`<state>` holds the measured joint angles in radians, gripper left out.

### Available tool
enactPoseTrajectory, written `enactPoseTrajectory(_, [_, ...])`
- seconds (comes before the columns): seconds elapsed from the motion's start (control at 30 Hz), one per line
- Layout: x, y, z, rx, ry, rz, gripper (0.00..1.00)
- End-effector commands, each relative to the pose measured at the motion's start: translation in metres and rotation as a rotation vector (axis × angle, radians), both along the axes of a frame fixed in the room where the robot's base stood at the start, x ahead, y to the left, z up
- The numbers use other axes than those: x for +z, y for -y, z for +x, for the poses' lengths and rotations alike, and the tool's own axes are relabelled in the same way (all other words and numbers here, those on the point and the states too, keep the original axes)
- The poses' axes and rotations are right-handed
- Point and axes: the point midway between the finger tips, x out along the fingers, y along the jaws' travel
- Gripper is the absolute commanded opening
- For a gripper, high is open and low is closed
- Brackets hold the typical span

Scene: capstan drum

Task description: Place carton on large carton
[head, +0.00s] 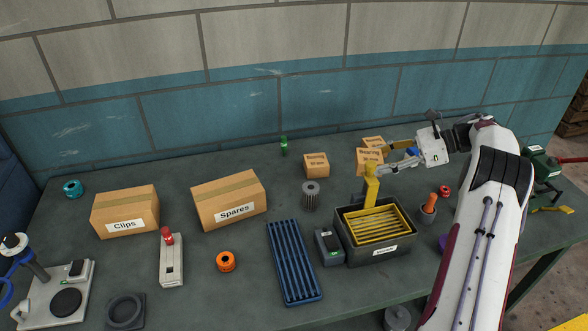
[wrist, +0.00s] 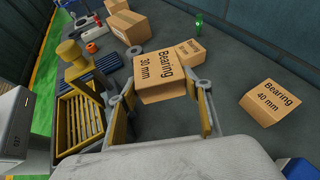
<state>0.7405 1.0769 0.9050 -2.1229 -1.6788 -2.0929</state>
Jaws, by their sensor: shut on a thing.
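My gripper (head: 386,158) reaches in from the right. Its yellow-padded fingers (wrist: 164,90) are shut on the small brown "Bearing 30 mm" carton (wrist: 162,76), which also shows in the head view (head: 367,161). I cannot tell whether this carton is clear of the table. A "Bearing 40 mm" carton (wrist: 272,101) stands behind it near the wall (head: 373,142). Another small Bearing carton (head: 316,165) stands to the left, also in the wrist view (wrist: 188,52). The large "Spares" carton (head: 229,200) and large "Clips" carton (head: 125,211) stand further left, closed, with bare tops.
A dark bin (head: 380,257) with yellow slats stands in front of my gripper, with a yellow post (head: 371,185) by it. A ridged grey cylinder (head: 311,195), a green item (head: 284,145) and a blue slotted tray (head: 294,262) lie between it and the large cartons.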

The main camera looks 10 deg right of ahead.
Motion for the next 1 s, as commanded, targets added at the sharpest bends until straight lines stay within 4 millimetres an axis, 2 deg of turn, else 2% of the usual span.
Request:
enactPoseTrajectory(0.27, [0.004,-0.015,0.006,0.025,0.002,-0.001,0.26])
enactPoseTrajectory(0.47, [0.026,-0.053,0.019,0.088,0.004,-0.002,0.26])
enactPoseTrajectory(0.77, [0.065,-0.143,0.032,0.192,0.004,-0.002,0.26])
enactPoseTrajectory(1.0, [0.092,-0.221,0.037,0.231,0.002,-0.001,0.25])
